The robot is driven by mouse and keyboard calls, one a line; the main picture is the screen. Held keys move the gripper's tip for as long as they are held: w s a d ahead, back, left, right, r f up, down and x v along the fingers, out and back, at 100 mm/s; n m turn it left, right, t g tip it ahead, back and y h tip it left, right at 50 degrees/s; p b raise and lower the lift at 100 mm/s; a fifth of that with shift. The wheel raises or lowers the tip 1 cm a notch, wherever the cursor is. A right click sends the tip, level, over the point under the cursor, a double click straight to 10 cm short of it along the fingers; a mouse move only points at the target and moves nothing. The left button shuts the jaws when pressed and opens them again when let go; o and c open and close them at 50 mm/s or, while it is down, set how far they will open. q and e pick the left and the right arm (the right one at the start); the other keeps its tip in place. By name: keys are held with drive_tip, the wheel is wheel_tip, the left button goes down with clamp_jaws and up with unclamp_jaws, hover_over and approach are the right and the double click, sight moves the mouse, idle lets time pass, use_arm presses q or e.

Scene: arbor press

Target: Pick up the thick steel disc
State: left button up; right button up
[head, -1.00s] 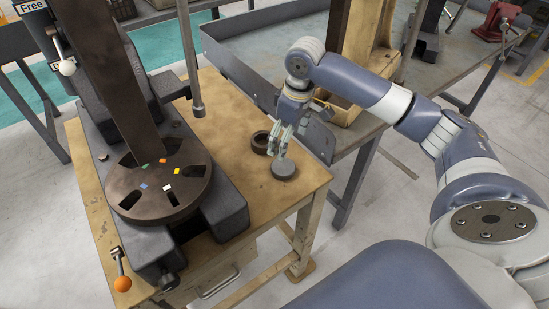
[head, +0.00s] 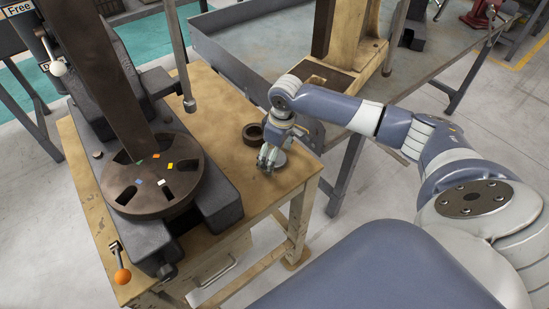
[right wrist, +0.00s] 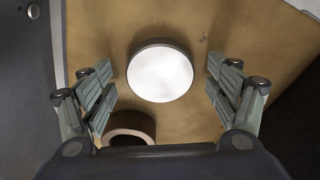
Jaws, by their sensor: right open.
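The thick steel disc (head: 277,159) lies flat on the wooden bench top, near its right edge in the head view. In the right wrist view the disc (right wrist: 161,72) is a bright round face with a dark rim, between the fingers and a little beyond them. My right gripper (head: 268,161) points down over the disc and partly hides it. In the right wrist view the right gripper (right wrist: 160,92) is open, with one finger on each side of the disc and a gap on both sides. My left gripper is not in view.
A dark ring (head: 253,134) lies on the bench close behind the disc; it also shows in the right wrist view (right wrist: 129,128). The arbor press (head: 152,178) with its slotted round plate fills the bench's left part. A grey tray table (head: 235,62) stands behind.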

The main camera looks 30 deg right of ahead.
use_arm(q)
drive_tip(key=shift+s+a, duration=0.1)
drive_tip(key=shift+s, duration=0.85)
use_arm(e)
drive_tip(key=c, duration=1.4)
drive_tip(key=shift+r, duration=0.1)
